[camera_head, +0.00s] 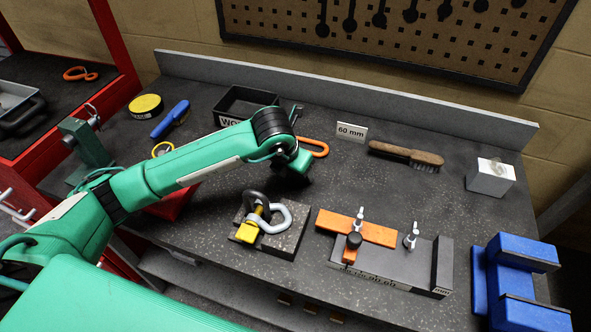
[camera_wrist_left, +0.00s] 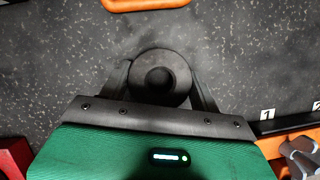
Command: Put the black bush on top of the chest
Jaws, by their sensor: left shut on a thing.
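My left gripper (camera_head: 294,176) is low over the middle of the bench, seen from behind in the head view. In the left wrist view its two dark fingers (camera_wrist_left: 162,82) are shut on the black bush (camera_wrist_left: 160,76), a round dark piece with a raised centre. The bush is hidden by my gripper in the head view. A red box (camera_head: 172,206), partly hidden under my arm, sits on the bench to the left; it may be the chest. Its red edge also shows in the left wrist view (camera_wrist_left: 12,160). My right gripper is not in view.
A block with a shackle (camera_head: 276,232) stands in front of my gripper. An orange carabiner (camera_head: 314,147) lies behind it. A black bin (camera_head: 243,103), a brush (camera_head: 406,154), an orange clamp bar (camera_head: 357,228) and a blue vise (camera_head: 515,280) are around. A red-framed unit (camera_head: 108,100) stands left.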

